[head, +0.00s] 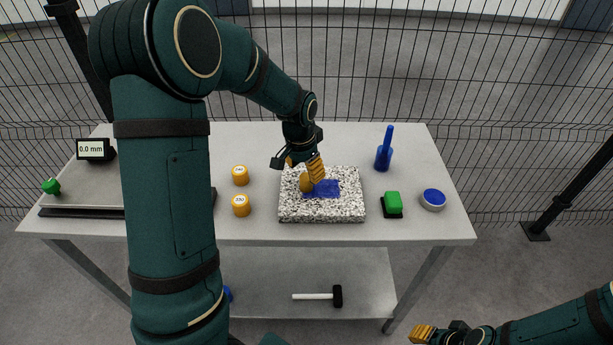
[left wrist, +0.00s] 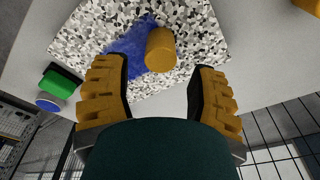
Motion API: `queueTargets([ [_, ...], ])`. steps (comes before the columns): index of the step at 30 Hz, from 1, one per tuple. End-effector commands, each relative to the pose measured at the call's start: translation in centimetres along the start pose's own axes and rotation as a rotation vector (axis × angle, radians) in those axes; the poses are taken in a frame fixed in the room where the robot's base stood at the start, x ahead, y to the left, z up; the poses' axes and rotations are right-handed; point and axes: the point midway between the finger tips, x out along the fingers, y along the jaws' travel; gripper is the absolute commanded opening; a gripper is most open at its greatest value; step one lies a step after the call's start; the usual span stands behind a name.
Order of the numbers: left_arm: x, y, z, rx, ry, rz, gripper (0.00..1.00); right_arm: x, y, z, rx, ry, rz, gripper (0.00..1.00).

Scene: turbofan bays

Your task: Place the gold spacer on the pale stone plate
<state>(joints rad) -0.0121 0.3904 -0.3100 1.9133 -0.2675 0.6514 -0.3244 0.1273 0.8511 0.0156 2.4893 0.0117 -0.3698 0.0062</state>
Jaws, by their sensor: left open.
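The pale stone plate (head: 345,212) is a speckled black-and-white slab on the table, with a blue patch on its top; it also shows in the left wrist view (left wrist: 205,25). A gold spacer (left wrist: 160,50), a plain cylinder, stands on the plate at the edge of the blue patch. In the head view it is partly hidden by the gripper. My left gripper (head: 314,172) is over the plate, open. In the left wrist view its fingers (left wrist: 160,90) are wide apart, with the spacer beyond the tips and clear of them. My right gripper (head: 422,334) is at the bottom right, away from the table; its jaws are unclear.
Two more gold spacers (head: 240,175) (head: 241,205) with labels stand left of the plate. A blue bottle-like item (head: 384,152), green block (head: 393,202) and blue-topped tin (head: 433,199) stand right. A display (head: 95,149) reads 0.0 mm. A hammer (head: 320,296) lies on the lower shelf.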

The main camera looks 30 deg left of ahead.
Motion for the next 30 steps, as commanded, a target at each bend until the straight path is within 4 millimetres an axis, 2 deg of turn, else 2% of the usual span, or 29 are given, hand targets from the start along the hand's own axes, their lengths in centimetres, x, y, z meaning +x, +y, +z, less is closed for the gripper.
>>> queueTargets([
  [1,-1.4,0.0,-0.1,0.000,0.005,-0.001,0.58,-0.3,-0.1,-0.1,0.001,0.002,0.000,0.34],
  [6,-4.5,0.0,0.0,0.000,0.003,-0.001,0.58,-0.6,-0.2,-0.3,0.002,0.006,0.001,0.34],
  [12,-6.6,0.0,0.0,-0.001,0.002,-0.001,0.58,-0.8,-0.3,-0.4,0.003,0.009,0.001,0.34],
  [30,-7.0,0.0,0.0,0.000,0.000,0.000,0.58,-0.8,-0.3,-0.4,0.002,0.009,0.001,0.34],
])
